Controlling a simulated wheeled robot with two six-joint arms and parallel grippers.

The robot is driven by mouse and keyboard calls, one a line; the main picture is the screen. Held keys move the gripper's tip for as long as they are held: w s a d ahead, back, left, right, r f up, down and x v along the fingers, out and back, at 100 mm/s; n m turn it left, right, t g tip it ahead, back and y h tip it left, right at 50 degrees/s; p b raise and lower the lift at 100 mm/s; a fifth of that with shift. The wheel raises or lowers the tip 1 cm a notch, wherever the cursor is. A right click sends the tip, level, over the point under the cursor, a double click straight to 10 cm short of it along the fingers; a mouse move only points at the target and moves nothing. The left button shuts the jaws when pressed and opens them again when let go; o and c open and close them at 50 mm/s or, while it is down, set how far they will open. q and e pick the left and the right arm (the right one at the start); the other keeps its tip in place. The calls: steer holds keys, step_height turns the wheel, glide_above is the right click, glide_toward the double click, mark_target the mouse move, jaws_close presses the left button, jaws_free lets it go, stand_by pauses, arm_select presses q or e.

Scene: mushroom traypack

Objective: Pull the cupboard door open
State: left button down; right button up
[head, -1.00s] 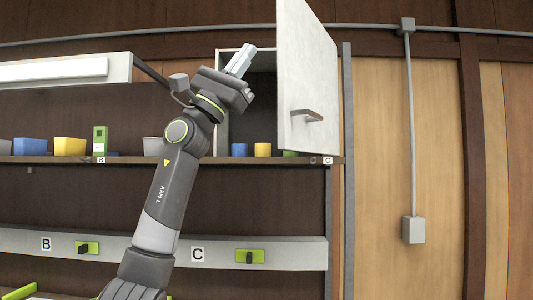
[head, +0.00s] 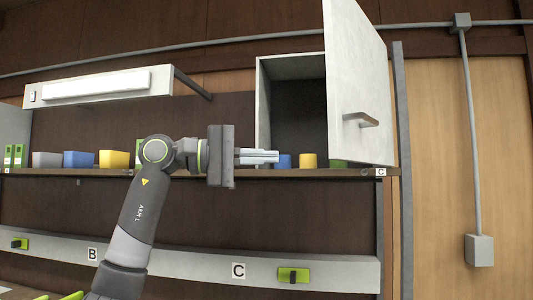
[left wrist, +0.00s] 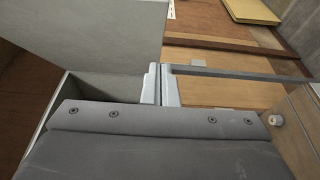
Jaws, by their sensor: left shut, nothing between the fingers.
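The cupboard (head: 290,62) is a pale grey box above the shelf, with a dark inside. Its door (head: 356,75) stands wide open, swung out at the right side, with a bar handle (head: 361,119) on its outer face. My left gripper (head: 276,156) is shut and empty in front of the cupboard's lower opening, pointing right, apart from the handle. In the left wrist view the shut fingers (left wrist: 161,84) show beside the pale door panel (left wrist: 90,40). My right gripper is not in view.
On the shelf (head: 225,174) stand a blue cup (head: 284,161), a yellow cup (head: 308,160) and a partly hidden green one near the cupboard. Bins (head: 112,159) stand farther left. A lamp (head: 97,86) hangs at upper left. A grey post (head: 402,170) stands right of the door.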

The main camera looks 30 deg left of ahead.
arm_select(q)
steer(key=w+d+p, duration=0.3)
steer(key=d, duration=0.6)
steer(key=shift+d+p, duration=0.35)
steer(key=shift+p, duration=0.05)
steer(key=shift+w, duration=0.15)
